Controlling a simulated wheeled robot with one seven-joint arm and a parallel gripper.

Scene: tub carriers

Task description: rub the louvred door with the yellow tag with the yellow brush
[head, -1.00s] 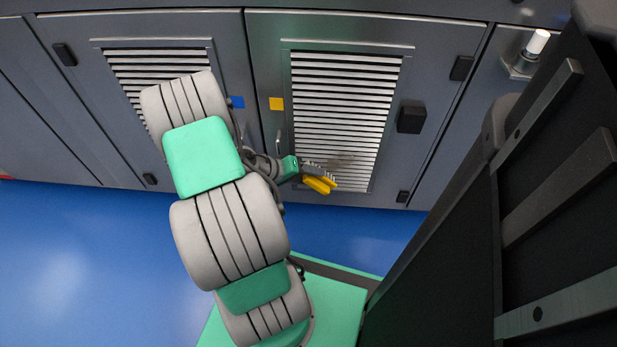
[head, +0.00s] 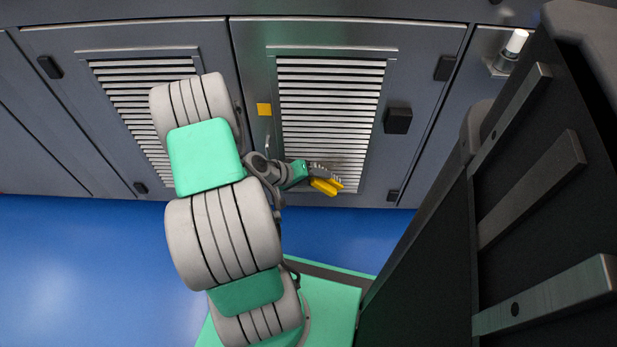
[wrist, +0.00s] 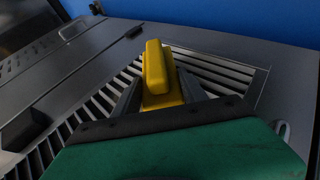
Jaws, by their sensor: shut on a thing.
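The louvred door (head: 420,65) with the yellow tag (head: 264,109) is right of centre in the head view. Its pale slatted panel (head: 330,100) reaches down behind my gripper (head: 318,171). My gripper is shut on the yellow brush (head: 326,186) at the lower part of the panel. In the wrist view the brush (wrist: 157,72) sits between the fingers, with the slats (wrist: 215,72) behind it. Its working side is hidden there, and I cannot tell whether it touches the slats.
Another louvred door (head: 60,45) stands to the left, partly behind my arm. A black latch box (head: 397,120) juts from the tagged door, right of the slats. A white-topped fitting (head: 516,42) is at upper right. Blue floor (head: 90,260) is open at lower left.

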